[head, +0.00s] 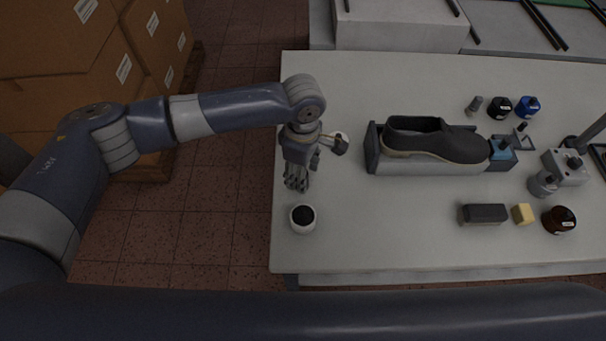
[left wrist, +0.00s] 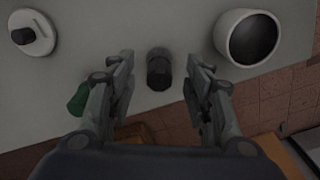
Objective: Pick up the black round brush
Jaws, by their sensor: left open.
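My left gripper (head: 297,184) hangs over the left end of the table, fingers pointing down. In the left wrist view its two fingers (left wrist: 161,62) are apart. A dark, round, upright-looking piece, which looks like the black round brush (left wrist: 159,72), shows between them, with a gap on each side. I cannot tell how far below the fingertips it is. In the head view it is hidden by the gripper or cannot be made out. My right gripper is not in view.
A white cup with a dark inside (head: 303,219) stands close by; it also shows in the left wrist view (left wrist: 221,37). A white round thing with a dark knob (left wrist: 40,44) and a green piece (left wrist: 78,100) are near. A dark shoe (head: 440,145) sits further right.

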